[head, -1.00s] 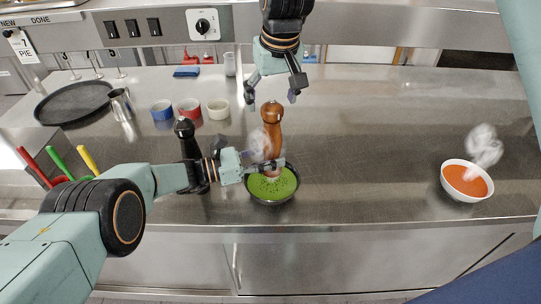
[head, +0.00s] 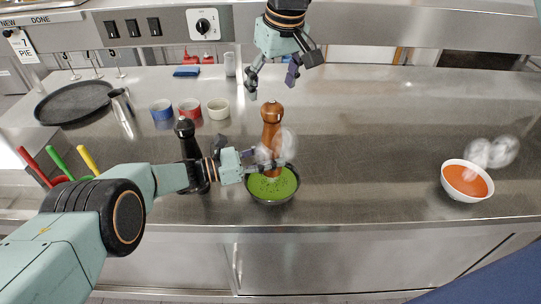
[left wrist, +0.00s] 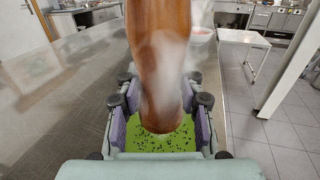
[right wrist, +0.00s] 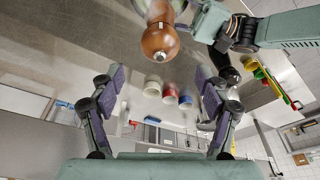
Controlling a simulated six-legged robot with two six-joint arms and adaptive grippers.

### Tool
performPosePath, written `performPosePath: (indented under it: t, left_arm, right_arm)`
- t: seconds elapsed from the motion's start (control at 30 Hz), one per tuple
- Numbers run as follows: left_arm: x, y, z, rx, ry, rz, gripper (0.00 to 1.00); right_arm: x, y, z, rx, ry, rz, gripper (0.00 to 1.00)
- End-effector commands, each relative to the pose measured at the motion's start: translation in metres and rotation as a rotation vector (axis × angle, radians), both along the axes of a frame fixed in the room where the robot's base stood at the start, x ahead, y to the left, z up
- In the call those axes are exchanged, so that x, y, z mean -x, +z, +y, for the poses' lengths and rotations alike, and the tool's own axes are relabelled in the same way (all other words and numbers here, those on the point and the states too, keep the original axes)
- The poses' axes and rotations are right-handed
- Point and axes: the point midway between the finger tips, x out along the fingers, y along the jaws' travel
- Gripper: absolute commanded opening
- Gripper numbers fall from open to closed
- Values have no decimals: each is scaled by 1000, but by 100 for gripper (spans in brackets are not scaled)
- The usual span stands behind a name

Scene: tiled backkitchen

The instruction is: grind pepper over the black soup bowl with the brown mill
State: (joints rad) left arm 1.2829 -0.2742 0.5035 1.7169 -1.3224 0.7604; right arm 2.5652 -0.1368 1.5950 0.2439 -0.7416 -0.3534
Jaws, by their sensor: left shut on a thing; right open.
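The brown mill (head: 271,122) stands upright above the black soup bowl (head: 272,199), which holds green soup with dark specks. My left gripper (head: 264,166) is shut around the mill's lower part. The mill also fills the middle of the left wrist view (left wrist: 160,60), between the finger pads, with the green soup (left wrist: 150,143) below it. My right gripper (head: 272,80) is open and empty above and behind the mill's top. In the right wrist view the mill's round head (right wrist: 160,42) lies beyond the spread fingers. Steam partly veils the mill.
A black mill (head: 188,150) stands left of the bowl, close behind my left arm. A white bowl of orange soup (head: 467,181) steams at the right. Blue, red and cream ramekins (head: 218,110), a metal jug and a black round tray (head: 75,102) stand at the back left. The counter's middle right is clear.

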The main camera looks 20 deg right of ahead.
Motion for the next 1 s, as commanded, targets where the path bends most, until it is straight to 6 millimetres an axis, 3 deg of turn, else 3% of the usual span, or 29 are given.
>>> performPosePath:
  t: [0.5,0.83,1.0]
  left_arm:
    - [0,1,0,1,0,-1,0]
    - [0,1,0,1,0,-1,0]
    - [0,1,0,1,0,-1,0]
  right_arm:
    - [0,0,0,-2,472,1,75]
    - [0,1,0,-1,488,-1,75]
    - [2,17,-3,0,488,-4,75]
